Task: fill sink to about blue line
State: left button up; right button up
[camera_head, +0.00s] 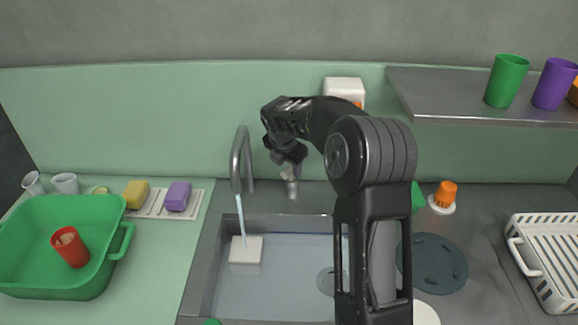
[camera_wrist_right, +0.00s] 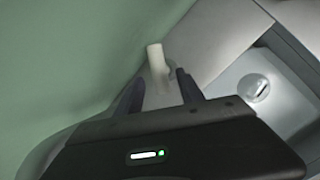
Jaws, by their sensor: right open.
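The sink (camera_head: 270,290) is a grey basin at the front centre. A thin stream of water (camera_head: 240,213) falls from the curved grey faucet (camera_head: 238,160) into its back left. My right gripper (camera_head: 289,164) is open just above the short upright tap handle (camera_head: 292,188), right of the faucet. In the right wrist view, the pale handle (camera_wrist_right: 157,62) shows between the two spread fingers (camera_wrist_right: 160,92); contact is not clear. The drain (camera_wrist_right: 257,88) also shows there. My left gripper is not in view.
A pale block (camera_head: 245,250) sits in the sink under the stream. A green tub (camera_head: 55,280) with a red cup (camera_head: 70,247) stands left, near sponges. A white rack (camera_head: 545,255) stands right. A shelf (camera_head: 450,95) holds cups. My right arm hides the sink's right side.

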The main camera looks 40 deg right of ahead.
jog(key=shift+x, duration=0.8)
jog(key=shift+r, duration=0.1)
grip_shut()
